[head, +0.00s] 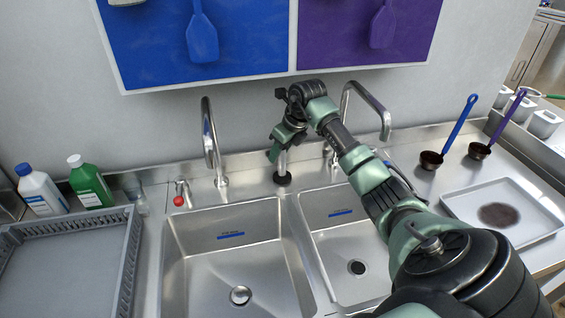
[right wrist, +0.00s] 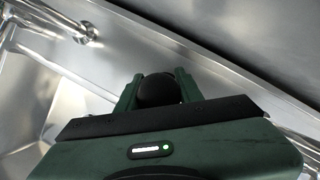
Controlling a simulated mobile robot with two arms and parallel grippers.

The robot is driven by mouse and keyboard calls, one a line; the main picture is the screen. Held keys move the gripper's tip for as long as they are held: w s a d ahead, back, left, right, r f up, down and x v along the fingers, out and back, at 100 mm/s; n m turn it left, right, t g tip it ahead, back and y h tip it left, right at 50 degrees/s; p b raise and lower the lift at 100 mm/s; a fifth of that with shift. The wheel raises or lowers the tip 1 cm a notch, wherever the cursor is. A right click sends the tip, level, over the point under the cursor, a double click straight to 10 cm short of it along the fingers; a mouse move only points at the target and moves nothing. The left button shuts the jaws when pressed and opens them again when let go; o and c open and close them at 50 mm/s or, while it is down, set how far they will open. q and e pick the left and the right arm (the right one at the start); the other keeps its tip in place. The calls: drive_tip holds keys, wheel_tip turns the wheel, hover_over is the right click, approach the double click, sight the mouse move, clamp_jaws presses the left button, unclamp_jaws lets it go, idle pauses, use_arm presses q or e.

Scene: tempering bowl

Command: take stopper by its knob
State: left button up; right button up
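The stopper (head: 282,179) is a small black piece with a pale upright stem above it, at the back edge between the two sinks in the head view. My right gripper (head: 276,152) is lowered over it, with a green finger beside the stem. In the right wrist view, a rounded black part of the stopper (right wrist: 158,90) fills the space between my right gripper's two green fingers (right wrist: 158,84). I see no clear gap at its sides, but whether the fingers press on it is unclear. The left gripper is out of view.
A tall faucet (head: 212,145) stands left of the gripper, another faucet (head: 368,98) to its right. Two empty sink basins lie in front. A red-knobbed fitting (head: 178,200), bottles (head: 88,182) and a grey rack (head: 128,255) are left; ladles (head: 432,158) and a tray (head: 475,212) are right.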

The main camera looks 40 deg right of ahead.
drive_tip(key=shift+w+f, duration=0.1)
drive_tip(key=shift+f, duration=0.05)
clamp_jaws()
